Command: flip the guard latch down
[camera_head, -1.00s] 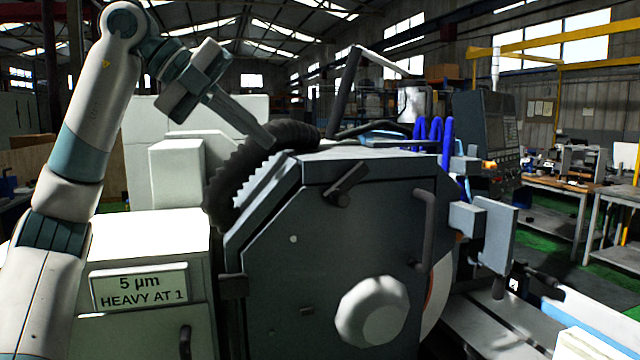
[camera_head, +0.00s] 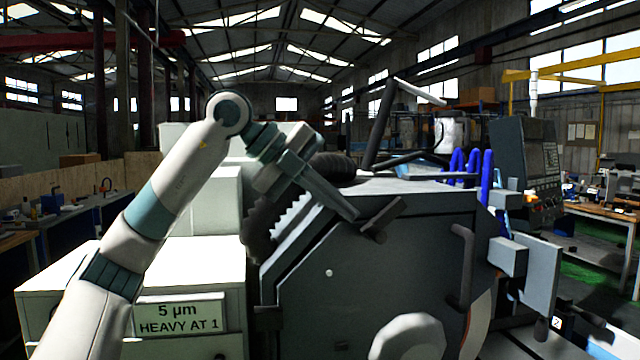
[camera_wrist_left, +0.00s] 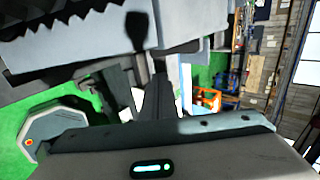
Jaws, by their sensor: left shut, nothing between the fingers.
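The guard latch (camera_head: 388,216) is a short dark bar on the upper front face of the grey wheel guard (camera_head: 350,285). It slants, with its upper end to the right. My left gripper (camera_head: 351,213) comes in from the upper left, with its fingers together and empty. Its tips are just left of the latch, near the guard's top edge; I cannot tell whether they touch it. In the left wrist view a dark finger shape (camera_wrist_left: 156,98) points up the picture, and I cannot make out the latch clearly there. My right gripper is not in view.
A dark ribbed hose (camera_head: 335,166) curves behind the gripper. A control panel (camera_head: 525,160) is at the right.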

